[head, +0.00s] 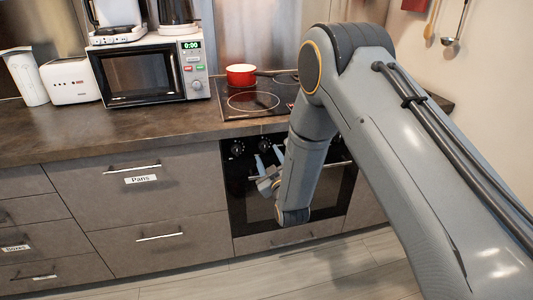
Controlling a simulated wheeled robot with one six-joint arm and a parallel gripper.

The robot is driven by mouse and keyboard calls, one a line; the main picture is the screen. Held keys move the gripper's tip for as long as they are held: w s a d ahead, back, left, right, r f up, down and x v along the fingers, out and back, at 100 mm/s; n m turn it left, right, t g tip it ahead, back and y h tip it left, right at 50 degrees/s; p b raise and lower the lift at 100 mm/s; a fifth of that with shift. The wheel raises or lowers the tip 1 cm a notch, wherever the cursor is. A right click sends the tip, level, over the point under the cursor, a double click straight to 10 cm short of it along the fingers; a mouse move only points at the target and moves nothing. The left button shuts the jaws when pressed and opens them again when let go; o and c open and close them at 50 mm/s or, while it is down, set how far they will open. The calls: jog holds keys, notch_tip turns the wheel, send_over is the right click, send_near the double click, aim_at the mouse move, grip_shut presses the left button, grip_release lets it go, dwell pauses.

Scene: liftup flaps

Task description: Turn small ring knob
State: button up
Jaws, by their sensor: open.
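The black oven (248,205) is built into the counter front, with round dark knobs on its upper panel. One knob (237,148) shows at the panel's left, and another knob (264,146) shows just right of it, by my fingertips. I cannot tell which knob is the small ring's. My gripper (268,154) is open and empty, its two bluish fingers pointing up toward the panel. Whether a finger touches a knob cannot be told. My arm hides the panel's right part and any knobs there.
The black cooktop (240,113) above has marked rings and a red pot (241,75). The oven's handle (338,163) shows beside my wrist. A microwave (150,74) stands at left on the counter (120,125). Drawers left of the oven are shut. The floor in front is clear.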

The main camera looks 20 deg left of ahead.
jog(key=v, duration=0.3)
jog(key=shift+s+d, duration=0.15)
jog(key=shift+s, duration=0.2)
jog(key=w+d+r+m+g+h, duration=0.2)
jog(key=w+d+m+h, duration=0.15)
jog(key=d, duration=0.55)
jog(key=s+d+r+m+g+h+p, duration=0.1)
jog(key=s+d+m+g+h, duration=0.2)
jog(key=d, duration=0.5)
jog(key=s+d+r+g+h+p, duration=0.15)
jog(key=s+d, duration=0.25)
jog(key=d, duration=0.4)
jog(key=s+d+r+m+g, duration=0.2)
jog(key=s+d, duration=0.3)
jog(key=s, duration=0.3)
jog(key=s+d+r+m+g+h, duration=0.1)
jog(key=s+d+r+m+g, duration=0.1)
jog(key=s+d, duration=0.3)
jog(key=s+d+r+m+g, duration=0.2)
jog(key=s+d+g, duration=0.2)
jog(key=s, duration=0.9)
jog(key=shift+s+d+g+h, duration=0.2)
jog(key=shift+d+g+h, duration=0.15)
jog(key=shift+d, duration=0.25)
